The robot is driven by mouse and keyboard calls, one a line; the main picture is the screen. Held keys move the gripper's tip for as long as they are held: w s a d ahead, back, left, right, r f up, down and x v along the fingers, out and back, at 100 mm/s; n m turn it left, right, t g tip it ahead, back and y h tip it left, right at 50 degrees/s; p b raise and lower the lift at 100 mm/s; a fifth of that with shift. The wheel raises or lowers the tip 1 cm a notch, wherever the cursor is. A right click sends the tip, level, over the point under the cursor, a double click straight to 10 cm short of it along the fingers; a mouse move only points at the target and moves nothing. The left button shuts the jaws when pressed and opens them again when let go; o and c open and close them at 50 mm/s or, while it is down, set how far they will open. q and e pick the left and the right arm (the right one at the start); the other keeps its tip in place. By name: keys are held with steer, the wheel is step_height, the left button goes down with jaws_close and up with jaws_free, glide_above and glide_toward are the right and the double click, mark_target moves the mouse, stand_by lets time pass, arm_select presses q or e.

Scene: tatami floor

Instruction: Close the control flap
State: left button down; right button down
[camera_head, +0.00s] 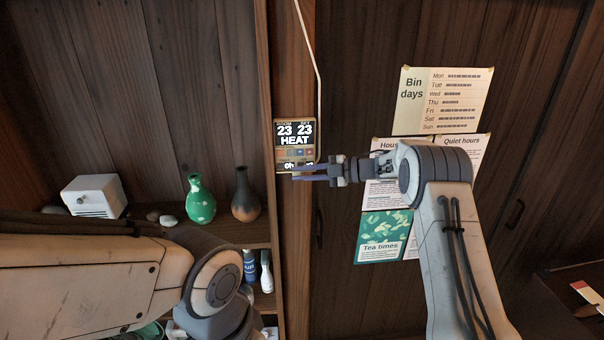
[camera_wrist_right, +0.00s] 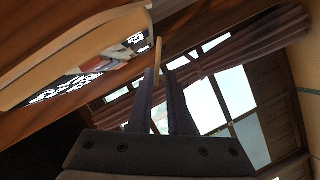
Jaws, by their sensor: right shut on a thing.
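The control unit (camera_head: 283,128) is a small tan-framed panel on the wooden post, its dark screen reading "23 23 HEAT". It also shows at the upper left of the right wrist view (camera_wrist_right: 88,48), with small coloured buttons near its lower end. The control flap (camera_wrist_right: 158,55) is a thin tan plate seen edge-on, standing out from the unit's lower end. My right gripper (camera_wrist_right: 157,78) has its two fingers on either side of the flap and is shut on it. In the head view my right gripper (camera_head: 297,173) is at the unit's lower edge, covering part of it. My left gripper is out of view.
Several paper notices, including a bin days sheet (camera_head: 412,115) and a green tea times sheet (camera_head: 385,232), hang right of the unit. A shelf on the left holds a white box (camera_head: 95,196), a green vase (camera_head: 200,203) and a dark vase (camera_head: 245,200). A pale cable (camera_head: 314,62) runs above the unit.

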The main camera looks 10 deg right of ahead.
steer(key=m+p, duration=0.1)
steer(key=p, duration=0.1)
steer(key=r+g+p, duration=0.1)
steer(key=shift+w+r+m+h+p, duration=0.3)
steer(key=shift+m+p, duration=0.05)
steer(key=shift+m, duration=0.05)
steer(key=shift+w+f+m+g+p, duration=0.15)
steer(key=shift+m+g+p, duration=0.15)
steer(key=shift+m+p, duration=0.25)
steer(key=c, duration=0.8)
jaws_free()
steer(key=shift+c, duration=0.2)
